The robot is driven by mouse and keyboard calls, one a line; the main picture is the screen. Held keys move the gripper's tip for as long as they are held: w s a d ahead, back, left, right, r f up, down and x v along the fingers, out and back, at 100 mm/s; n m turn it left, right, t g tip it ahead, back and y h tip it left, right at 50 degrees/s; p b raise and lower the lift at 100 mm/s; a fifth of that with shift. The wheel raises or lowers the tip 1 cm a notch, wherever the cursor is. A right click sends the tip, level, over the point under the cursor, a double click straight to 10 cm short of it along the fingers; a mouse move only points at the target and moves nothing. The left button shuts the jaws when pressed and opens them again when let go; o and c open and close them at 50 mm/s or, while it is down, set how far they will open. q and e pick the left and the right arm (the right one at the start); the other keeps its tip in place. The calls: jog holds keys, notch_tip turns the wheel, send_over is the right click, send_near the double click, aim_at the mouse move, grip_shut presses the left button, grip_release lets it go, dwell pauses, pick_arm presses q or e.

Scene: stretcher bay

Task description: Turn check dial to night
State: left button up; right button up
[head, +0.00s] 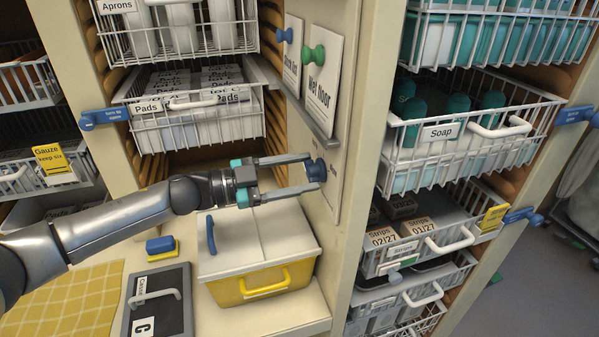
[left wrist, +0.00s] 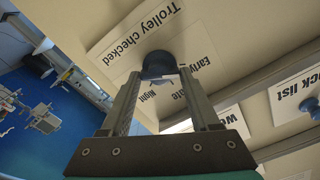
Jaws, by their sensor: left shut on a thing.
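The check dial is a dark blue round knob (head: 317,170) on a pale plate (head: 334,190) on the upright cabinet panel. In the left wrist view, the knob (left wrist: 157,64) sits on a plate (left wrist: 117,48) reading "Trolley checked", with the words "Early", a partly covered "ate" and "Night" around it. My left gripper (head: 313,172) reaches in from the left and is shut on the knob, one finger on each side. The left wrist view shows the same fingers (left wrist: 160,74) around the knob. Which word the dial points to cannot be told. My right gripper is not in view.
A "Wet floor" card (head: 323,80) hangs above the dial on a green peg. A yellow box with a white lid (head: 260,250) stands below my gripper. Wire baskets of pads (head: 198,125) and soap (head: 455,140) flank the panel.

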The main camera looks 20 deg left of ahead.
pick_arm(q)
jog(key=c, duration=0.6)
jog(key=m+b, duration=0.1)
jog(key=m, duration=0.4)
jog(key=shift+f+m+b, duration=0.15)
jog(key=shift+m+b, duration=0.25)
jog(key=m+b, duration=0.2)
jog(key=m, duration=0.3)
jog(key=shift+f+b, duration=0.1)
jog(key=shift+b, duration=0.3)
jog(key=shift+f+m+b, duration=0.1)
jog(key=shift+m+b, duration=4.95)
jog(key=shift+m, duration=1.55)
